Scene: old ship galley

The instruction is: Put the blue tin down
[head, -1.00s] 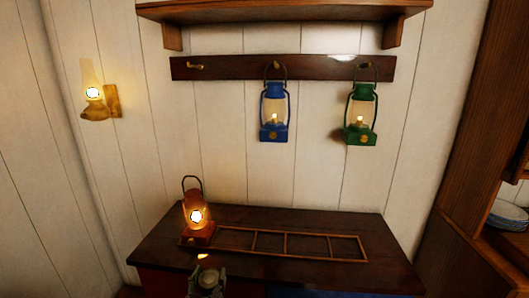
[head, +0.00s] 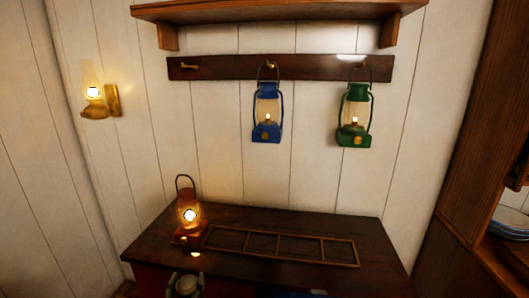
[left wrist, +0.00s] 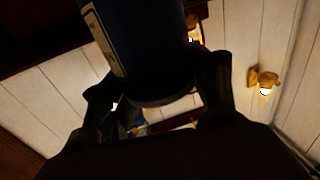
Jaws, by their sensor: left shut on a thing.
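The blue tin (left wrist: 150,45) shows dark and large at the top of the left wrist view, with a pale label strip along its left side. My left gripper (left wrist: 160,90) is shut on it, one finger on each side. In the head view only a small part of my left gripper (head: 185,284) shows at the bottom edge, in front of the counter, and I cannot make out the tin there. My right gripper is in neither view.
A dark wooden counter (head: 300,219) carries a lit red lantern (head: 189,215) at left and a flat, divided wooden frame (head: 284,232). Blue (head: 267,115) and green (head: 354,115) lanterns hang from a hook rail (head: 220,68). A wall lamp (head: 95,95) glows at left.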

